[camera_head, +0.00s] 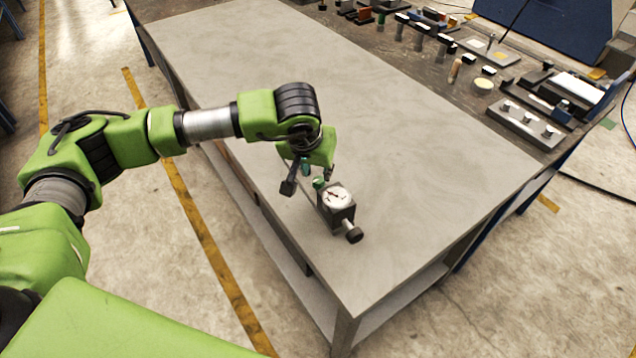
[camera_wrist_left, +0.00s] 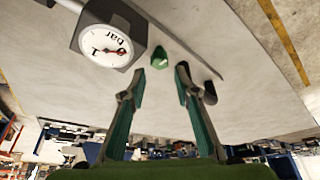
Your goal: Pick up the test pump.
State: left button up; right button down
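The test pump (camera_head: 337,203) rests on the grey tabletop near its front edge. It has a dark block body, a white dial gauge, a black knob and a green part. In the left wrist view, the pump's gauge (camera_wrist_left: 105,45) is at the upper left, and its green part (camera_wrist_left: 160,57) lies ahead between the fingertips. My left gripper (camera_head: 308,180) is beside the gauge end of the pump, low over the table. It is open, with a gap between its fingers (camera_wrist_left: 159,77) and nothing clearly held. Whether a finger touches the pump cannot be told. My right gripper is out of view.
The grey table (camera_head: 380,130) is otherwise clear around the pump. Several small tools and parts stand along the dark far strip, with a metal block with knobs (camera_head: 525,125) at the right. A blue panel (camera_head: 550,25) is behind. The table edge is close to the pump.

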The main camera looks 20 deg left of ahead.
aim_at(318, 179)
pick_arm(q)
jog(key=p+x, duration=0.2)
jog(key=x, duration=0.2)
jog(key=shift+s+f, duration=0.1)
jog(key=shift+f, duration=0.05)
jog(key=shift+w+f, duration=0.25)
jog(key=shift+f, duration=0.25)
grip_shut()
jog(key=shift+w+r, duration=0.1)
jog(key=shift+r, duration=0.1)
